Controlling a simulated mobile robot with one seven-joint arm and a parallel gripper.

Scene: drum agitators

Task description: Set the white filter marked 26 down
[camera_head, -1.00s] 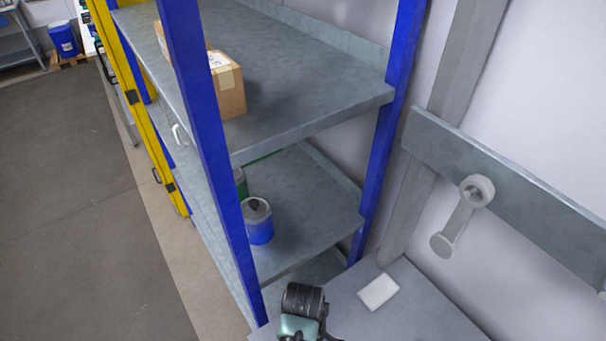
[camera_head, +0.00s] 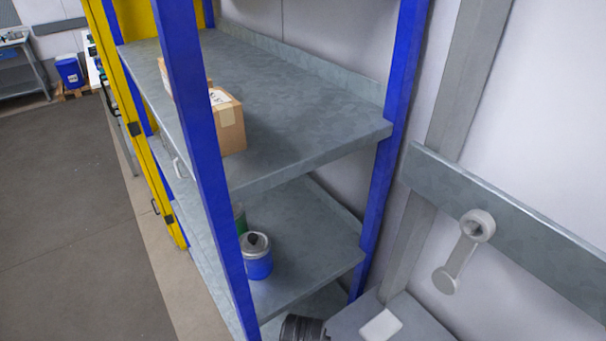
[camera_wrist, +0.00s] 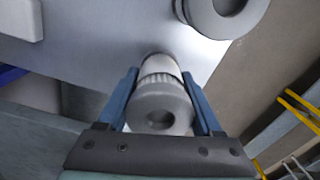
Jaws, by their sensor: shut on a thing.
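The white filter (camera_wrist: 146,100) is in the wrist view, between the two blue fingers of my gripper (camera_wrist: 158,76). It is a pale cylinder with a ribbed band and a round hole in the end facing the camera. My gripper is shut on it. No number 26 is readable from here. The filter's far end points towards a pale grey flat surface (camera_wrist: 105,38); I cannot tell whether it touches. In the head view neither my gripper's fingers nor the filter shows.
A larger white ring-shaped part (camera_wrist: 222,18) is close by at upper right. A white block (camera_head: 381,326) lies on a grey surface (camera_head: 415,325) beside the blue-posted shelf. A blue can (camera_head: 257,258) and a cardboard box (camera_head: 230,125) stand on the shelves. A pale ring-ended fixture (camera_head: 477,226) is on the wall rail.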

